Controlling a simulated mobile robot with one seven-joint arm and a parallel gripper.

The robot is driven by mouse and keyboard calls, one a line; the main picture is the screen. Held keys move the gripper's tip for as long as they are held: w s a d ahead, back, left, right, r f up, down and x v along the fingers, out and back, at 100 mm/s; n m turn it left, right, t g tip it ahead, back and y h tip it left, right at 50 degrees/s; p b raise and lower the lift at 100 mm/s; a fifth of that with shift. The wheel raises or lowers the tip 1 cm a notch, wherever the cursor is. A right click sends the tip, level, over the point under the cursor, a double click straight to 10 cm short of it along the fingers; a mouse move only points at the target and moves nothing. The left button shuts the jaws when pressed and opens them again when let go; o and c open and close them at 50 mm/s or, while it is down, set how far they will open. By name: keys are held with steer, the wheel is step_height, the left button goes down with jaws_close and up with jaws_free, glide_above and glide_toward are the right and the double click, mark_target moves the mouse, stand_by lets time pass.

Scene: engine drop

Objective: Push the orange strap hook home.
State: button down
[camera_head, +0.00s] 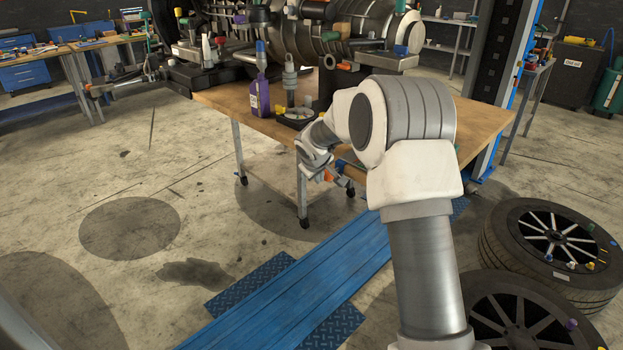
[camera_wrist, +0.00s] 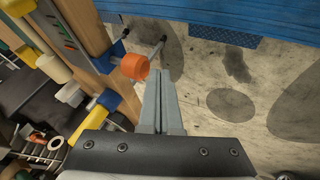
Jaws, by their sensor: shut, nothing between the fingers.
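The orange hook piece (camera_wrist: 135,66) shows in the wrist view as a short round orange part. In the head view a small orange patch (camera_head: 329,175) shows by my wrist, below the table's front edge. My arm hides part of that edge, and how far in the hook sits cannot be seen.
The wooden table (camera_head: 220,98) carries a purple bottle (camera_head: 259,98) and an engine (camera_head: 300,38). A blue ramp (camera_head: 320,275) and tires (camera_head: 550,245) are on the floor. Open floor lies left.

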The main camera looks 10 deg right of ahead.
mark_target(329, 174)
steer(key=shift+w+d, duration=0.35)
steer(key=shift+d, duration=0.1)
steer(key=shift+w+d+p, duration=0.4)
steer(key=shift+w+d, duration=0.05)
steer(key=shift+d, duration=0.2)
steer(key=shift+w+d+p, duration=0.4)
steer(key=shift+d, duration=0.2)
steer(key=shift+r, duration=0.1)
